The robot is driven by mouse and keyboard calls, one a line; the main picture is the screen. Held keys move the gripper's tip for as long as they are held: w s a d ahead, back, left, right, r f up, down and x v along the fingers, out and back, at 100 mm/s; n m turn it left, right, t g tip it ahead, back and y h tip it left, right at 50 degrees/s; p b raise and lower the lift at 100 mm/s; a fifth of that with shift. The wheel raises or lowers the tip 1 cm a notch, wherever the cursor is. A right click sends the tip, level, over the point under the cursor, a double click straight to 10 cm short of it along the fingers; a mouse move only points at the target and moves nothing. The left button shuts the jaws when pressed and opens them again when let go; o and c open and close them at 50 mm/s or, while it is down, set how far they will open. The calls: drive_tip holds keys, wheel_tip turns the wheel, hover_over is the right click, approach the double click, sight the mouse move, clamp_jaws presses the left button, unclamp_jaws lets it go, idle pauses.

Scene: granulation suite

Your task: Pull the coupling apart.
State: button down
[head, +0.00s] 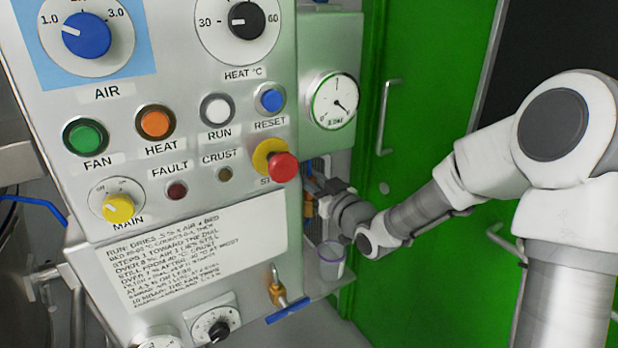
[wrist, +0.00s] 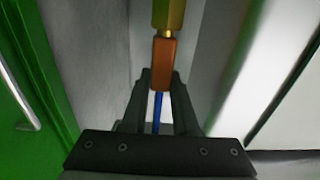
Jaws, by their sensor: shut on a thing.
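The coupling shows in the wrist view as a brass upper part (wrist: 167,16) joined to an orange-brown sleeve (wrist: 163,62). The two parts are in line, with a narrow brass neck between them. A thin blue line (wrist: 157,110) runs from the sleeve's near end between my fingers. My gripper (wrist: 161,82) is shut on the orange-brown sleeve, one finger on each side. In the head view my gripper (head: 318,188) is in the recess right of the control panel, and a small bit of orange (head: 308,208) shows beside it. The rest of the coupling is hidden there.
The control panel (head: 190,190) with knobs and buttons stands left of my gripper; its red stop button (head: 284,167) juts out nearby. A gauge (head: 334,100) is above. A cup (head: 330,258) and a brass valve with blue handle (head: 287,310) are below. A green door (head: 420,90) is behind.

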sight(309, 176)
drive_tip(key=shift+r+p, duration=1.05)
drive_tip(key=shift+r, duration=1.25)
drive_tip(key=shift+w+a, duration=0.1)
drive_tip(key=c, duration=0.7)
unclamp_jaws()
drive_tip(key=shift+c, duration=0.2)
drive_tip(key=shift+o, duration=0.3)
drive_tip(key=shift+f, duration=0.1)
